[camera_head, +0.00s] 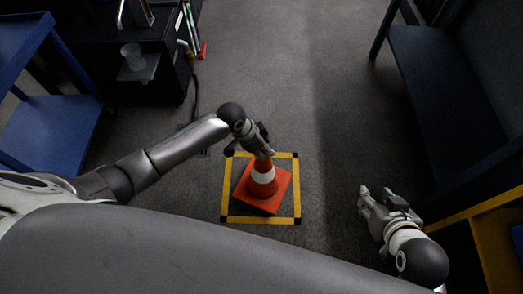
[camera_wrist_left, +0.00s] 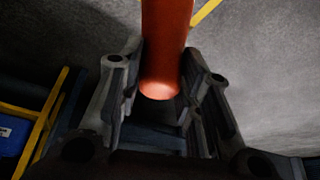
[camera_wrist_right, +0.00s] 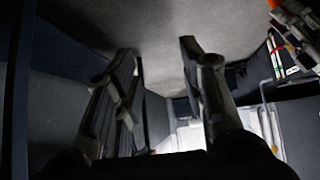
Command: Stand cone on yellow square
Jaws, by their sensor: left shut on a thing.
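An orange cone (camera_head: 263,187) with a white band and a square orange base is upright inside the yellow square (camera_head: 261,220) marked on the floor. Its base is turned at an angle to the outline, and I cannot tell whether it touches the floor. My left gripper (camera_head: 264,150) is shut on the cone's top from above. In the left wrist view the cone's orange tip (camera_wrist_left: 165,70) is between the two fingers (camera_wrist_left: 162,95). My right gripper (camera_head: 371,197) is open and empty, to the right of the square. Its fingers stand apart in the right wrist view (camera_wrist_right: 165,70).
A blue shelf cart (camera_head: 50,130) and a dark machine (camera_head: 150,60) with a small ledge stand at the left. A dark bench (camera_head: 435,80) and a yellow-edged blue unit (camera_head: 490,215) are at the right. The floor beyond the square is clear.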

